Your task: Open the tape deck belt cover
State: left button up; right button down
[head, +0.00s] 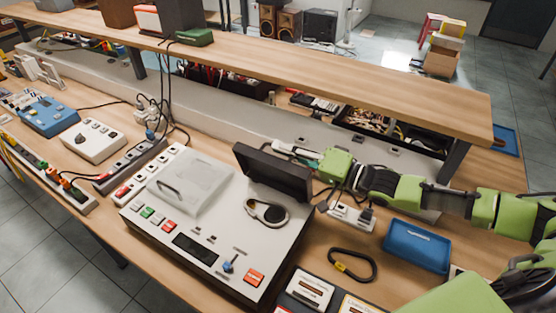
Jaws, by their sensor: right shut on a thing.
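The tape deck (165,228) is a light grey box with a dark base on the bench, with coloured buttons along its front. Its dark belt cover (272,175) stands raised, hinged open at the deck's back right. A round pulley-like part (267,212) shows uncovered in front of it. A clear lid (190,180) on the deck's left is down. My right gripper (290,149) is at the cover's upper edge, shut on it; the exact finger contact is partly hidden. My left gripper is not in view.
A wooden shelf (300,75) runs above the bench behind my right arm. A black belt loop (352,265), a blue tray (417,246) and a power strip (347,215) lie to the right. A white box (92,140) and a blue device (48,116) stand left.

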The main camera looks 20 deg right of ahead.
jog(key=shift+w+d+f+b, duration=0.1)
jog(key=shift+w+d+b, duration=0.2)
jog(key=shift+w+d, duration=0.3)
jog(key=shift+d, duration=0.1)
jog(key=shift+s, duration=0.1)
jog(key=c, duration=2.2)
grip_release()
jog(key=shift+f, duration=0.15)
jog(key=shift+d, duration=0.1)
jog(key=v, duration=1.1)
jog(key=shift+s+d, duration=0.3)
jog(key=shift+c, duration=0.4)
